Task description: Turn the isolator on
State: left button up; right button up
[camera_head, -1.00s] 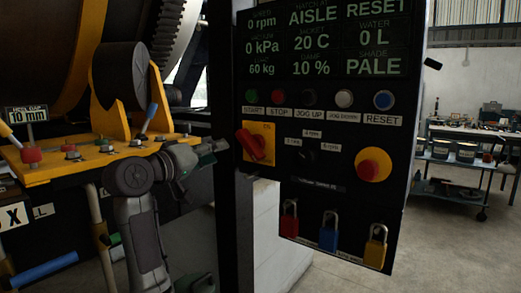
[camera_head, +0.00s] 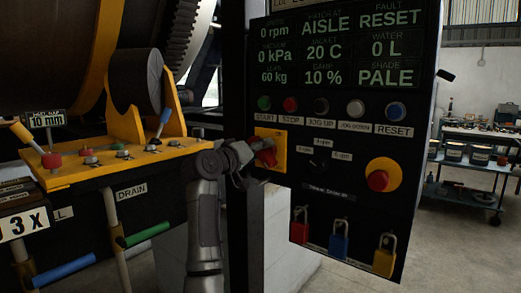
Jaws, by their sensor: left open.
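The isolator is a red rotary handle (camera_head: 266,157) on a yellow plate (camera_head: 280,148) at the left of the black control panel (camera_head: 330,185). My left gripper (camera_head: 250,156) is at the left edge of the plate, its fingers at the red handle and partly covering it. It is open; whether it touches the handle I cannot tell. The handle's exact angle is partly hidden. My right gripper is not in view.
Push buttons such as the green START (camera_head: 264,103) sit above the isolator. Padlocks, including a blue one (camera_head: 338,243), hang below. A yellow ledge with levers (camera_head: 110,160) stands left of my arm.

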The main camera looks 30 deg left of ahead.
pick_arm(q)
jog(key=shift+c, duration=0.3)
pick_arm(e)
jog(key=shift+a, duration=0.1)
pick_arm(q)
grip_shut()
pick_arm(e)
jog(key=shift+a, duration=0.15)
